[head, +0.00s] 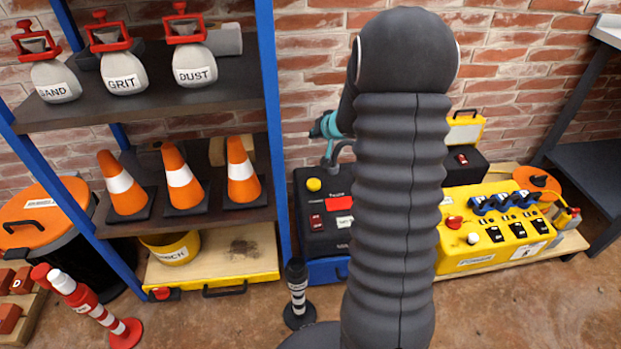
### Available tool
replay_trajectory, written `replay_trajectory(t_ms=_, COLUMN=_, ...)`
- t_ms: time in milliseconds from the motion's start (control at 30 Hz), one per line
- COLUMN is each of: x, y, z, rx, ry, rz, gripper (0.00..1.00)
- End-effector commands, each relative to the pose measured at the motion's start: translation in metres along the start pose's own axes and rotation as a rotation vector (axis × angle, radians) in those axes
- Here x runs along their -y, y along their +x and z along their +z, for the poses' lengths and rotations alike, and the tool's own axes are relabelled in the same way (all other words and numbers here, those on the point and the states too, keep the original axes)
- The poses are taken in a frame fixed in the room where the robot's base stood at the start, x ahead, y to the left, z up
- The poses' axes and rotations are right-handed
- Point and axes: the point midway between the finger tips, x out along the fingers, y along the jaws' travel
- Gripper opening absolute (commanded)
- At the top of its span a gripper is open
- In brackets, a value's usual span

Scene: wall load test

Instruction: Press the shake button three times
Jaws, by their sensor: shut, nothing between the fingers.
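A black control box (312,240) stands on a blue base right of the shelf. On its top are a round yellow button (314,184), a red labelled plate (339,203), a small red switch (316,222) and a white label (344,221). The lettering is too small to tell which control is the shake button. My gripper (331,161) is small and partly hidden by my arm. It appears shut and empty, above the back of the black box, up and right of the yellow button. I cannot tell whether it touches anything.
A blue-framed shelf (268,110) with cones and weighted bags stands left. A yellow unit (480,262) with switches and knobs stands right. A black-and-white striped post (297,290) stands in front of the black box. My arm hides the middle.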

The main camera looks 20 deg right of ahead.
Motion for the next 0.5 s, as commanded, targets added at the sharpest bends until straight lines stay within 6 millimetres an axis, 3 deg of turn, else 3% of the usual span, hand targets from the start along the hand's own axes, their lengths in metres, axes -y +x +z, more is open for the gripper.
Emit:
replay_trajectory(t_ms=33, x=-0.010, y=0.014, z=0.012, rx=0.036, ry=0.029, rz=-0.028, gripper=0.00)
replay_trajectory(t_ms=200, x=-0.023, y=0.040, z=0.041, rx=0.126, ry=0.098, rz=-0.105, gripper=0.00)
replay_trajectory(t_ms=500, x=-0.027, y=0.047, z=0.053, rx=0.167, ry=0.128, rz=-0.135, gripper=0.00)
